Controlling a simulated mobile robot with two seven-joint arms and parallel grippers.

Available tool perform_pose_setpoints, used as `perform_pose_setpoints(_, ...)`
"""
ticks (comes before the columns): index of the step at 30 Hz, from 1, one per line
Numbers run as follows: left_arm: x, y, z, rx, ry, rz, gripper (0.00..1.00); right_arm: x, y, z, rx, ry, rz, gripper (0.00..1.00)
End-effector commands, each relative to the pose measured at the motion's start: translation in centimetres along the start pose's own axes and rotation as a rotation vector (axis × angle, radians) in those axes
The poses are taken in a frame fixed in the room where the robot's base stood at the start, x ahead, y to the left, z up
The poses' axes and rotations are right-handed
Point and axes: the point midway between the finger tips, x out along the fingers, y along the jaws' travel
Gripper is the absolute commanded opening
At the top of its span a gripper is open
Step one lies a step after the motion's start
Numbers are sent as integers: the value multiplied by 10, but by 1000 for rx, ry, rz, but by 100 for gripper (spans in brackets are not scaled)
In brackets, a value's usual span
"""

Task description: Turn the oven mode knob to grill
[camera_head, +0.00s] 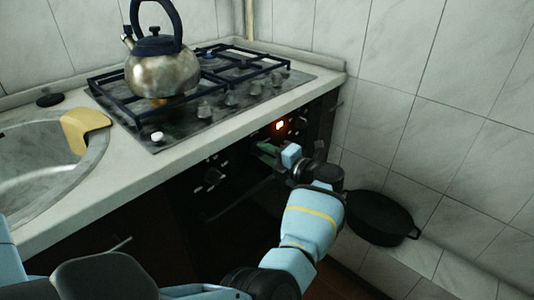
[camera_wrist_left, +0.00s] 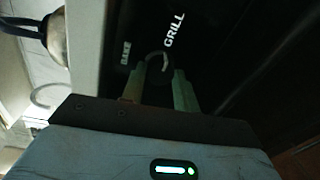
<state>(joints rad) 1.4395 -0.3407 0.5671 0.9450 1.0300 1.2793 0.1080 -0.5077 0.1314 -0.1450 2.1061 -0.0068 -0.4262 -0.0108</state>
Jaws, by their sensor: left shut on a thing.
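The oven's dark front panel (camera_head: 240,160) lies below the counter edge. My left gripper (camera_head: 268,149) is at this panel, with its green fingertips against it. In the left wrist view its two fingers (camera_wrist_left: 158,92) are closed on the oven mode knob (camera_wrist_left: 156,62), of which only a pale curved edge shows between them. The white word GRILL (camera_wrist_left: 174,30) is printed up and to the right of the knob, and a fainter label that looks like BAKE (camera_wrist_left: 125,54) is to its left. Which way the knob points is hard to tell. My right gripper is not in view.
Another dark knob (camera_head: 213,176) is on the panel left of my gripper, and a lit orange display (camera_head: 280,125) is above. A kettle (camera_head: 161,70) stands on the gas hob (camera_head: 185,125). A black pan (camera_head: 380,216) is low at the right wall. A sink (camera_head: 40,160) is left.

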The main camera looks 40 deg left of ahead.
Motion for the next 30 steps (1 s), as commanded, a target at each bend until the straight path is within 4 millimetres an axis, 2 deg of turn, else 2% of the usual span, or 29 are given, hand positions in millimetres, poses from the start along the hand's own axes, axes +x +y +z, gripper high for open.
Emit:
perform_pose_setpoints(8, 0, -1, 0, 4, 0, 0, 7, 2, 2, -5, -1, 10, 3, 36)
perform_pose_setpoints(9, 0, -1, 0, 4, 0, 0, 34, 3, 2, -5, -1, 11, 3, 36)
perform_pose_setpoints(13, 0, 0, 0, 3, 0, 0, 51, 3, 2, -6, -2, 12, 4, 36)
perform_pose_setpoints(30, -1, 1, -1, 1, 0, 0, 52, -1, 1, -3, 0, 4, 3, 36)
